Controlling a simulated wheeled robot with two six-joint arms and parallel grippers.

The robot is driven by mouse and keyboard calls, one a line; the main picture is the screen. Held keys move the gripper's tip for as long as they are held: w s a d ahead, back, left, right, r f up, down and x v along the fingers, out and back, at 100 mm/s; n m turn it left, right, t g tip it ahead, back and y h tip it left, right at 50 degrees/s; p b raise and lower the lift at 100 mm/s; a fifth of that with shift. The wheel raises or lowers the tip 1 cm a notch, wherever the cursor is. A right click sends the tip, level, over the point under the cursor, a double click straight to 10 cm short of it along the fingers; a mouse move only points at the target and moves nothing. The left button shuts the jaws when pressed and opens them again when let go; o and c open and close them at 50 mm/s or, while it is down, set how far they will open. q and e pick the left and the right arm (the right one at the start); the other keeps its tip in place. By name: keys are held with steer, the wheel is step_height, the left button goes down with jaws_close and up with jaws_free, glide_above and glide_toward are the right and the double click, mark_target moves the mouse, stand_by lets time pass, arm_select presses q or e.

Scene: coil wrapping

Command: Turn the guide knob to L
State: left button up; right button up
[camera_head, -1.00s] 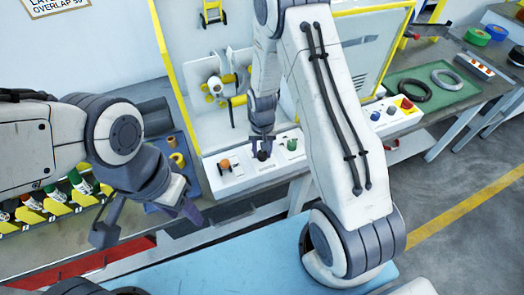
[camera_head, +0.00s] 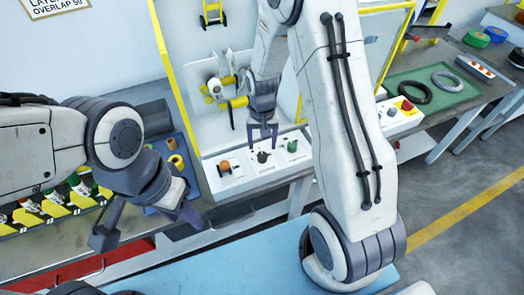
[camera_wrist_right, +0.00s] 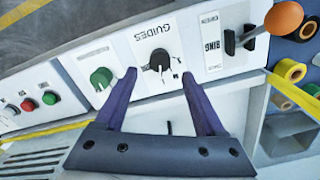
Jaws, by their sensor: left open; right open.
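The guide knob (camera_wrist_right: 160,60) is black and sits on a white panel plate marked GUIDES, in the right wrist view. It also shows in the head view (camera_head: 262,157). Its pointing direction and the small marks beside it are too small to read surely. My right gripper (camera_wrist_right: 158,72) is open and empty, its two purple fingers spread either side of the knob in the wrist view. In the head view the right gripper (camera_head: 263,143) hangs just above the knob, apart from it. My left gripper (camera_head: 148,226) is open and empty, away at the lower left.
A green knob (camera_wrist_right: 102,78) and an orange-tipped RING lever (camera_wrist_right: 284,18) flank the guide knob. Red and green buttons sit farther along the panel. Yellow frame bars and rollers (camera_head: 216,88) stand behind. Coils lie on a green mat (camera_head: 455,98) at right.

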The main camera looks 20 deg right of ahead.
mark_target(262, 155)
step_height(262, 155, up, 5)
stand_by(0.6)
